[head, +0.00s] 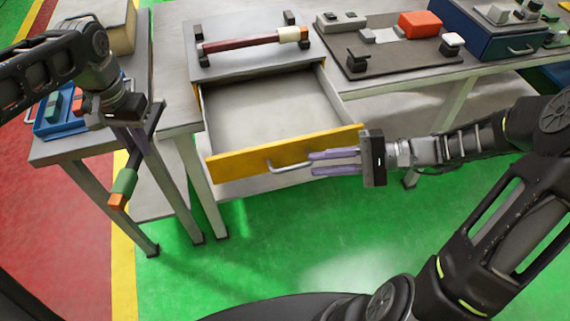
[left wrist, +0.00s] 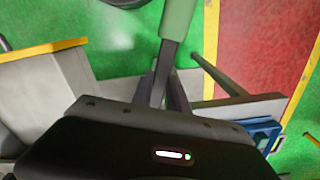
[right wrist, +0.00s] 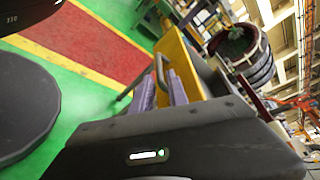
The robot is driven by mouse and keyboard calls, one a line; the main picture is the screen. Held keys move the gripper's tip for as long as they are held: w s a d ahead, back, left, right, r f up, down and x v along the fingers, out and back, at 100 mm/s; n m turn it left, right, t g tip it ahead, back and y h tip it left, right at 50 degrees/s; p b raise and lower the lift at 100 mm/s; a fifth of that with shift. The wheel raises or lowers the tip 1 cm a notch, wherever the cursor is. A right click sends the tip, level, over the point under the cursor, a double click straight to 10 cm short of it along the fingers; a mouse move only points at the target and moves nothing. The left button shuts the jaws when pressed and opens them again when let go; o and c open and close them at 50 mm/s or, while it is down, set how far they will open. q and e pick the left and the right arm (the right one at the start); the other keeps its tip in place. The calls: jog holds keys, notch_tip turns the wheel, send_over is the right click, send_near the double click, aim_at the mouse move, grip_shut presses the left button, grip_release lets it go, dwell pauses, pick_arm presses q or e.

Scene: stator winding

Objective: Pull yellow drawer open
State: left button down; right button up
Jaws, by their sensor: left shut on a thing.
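The yellow drawer (head: 285,150) is pulled well out of its grey cabinet (head: 250,65), and its inside looks empty. Its silver handle (head: 290,166) is on the yellow front. My right gripper (head: 333,162) is at the right end of the handle, its two purple fingers apart. In the right wrist view the handle (right wrist: 160,72) shows at the fingertips, between the fingers; I cannot tell whether they touch it. My left gripper (head: 132,152) is shut on a green and orange tool (head: 123,187), pointing down left of the drawer. The tool's green part (left wrist: 178,18) also shows in the left wrist view.
A stand with a dark red bar (head: 240,42) is on top of the cabinet. A dark plate with a red block (head: 420,24) and a blue box (head: 490,40) stand further right. A blue tray (head: 55,120) is on the left table. Green floor in front is clear.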

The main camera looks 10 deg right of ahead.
pick_arm(q)
jog(key=shift+r+p, duration=0.65)
jog(key=shift+p, duration=0.1)
jog(key=shift+r+p, duration=0.4)
pick_arm(e)
jog(key=v, duration=0.6)
pick_arm(q)
jog(key=shift+f, duration=0.1)
pick_arm(e)
jog(key=shift+s, duration=0.1)
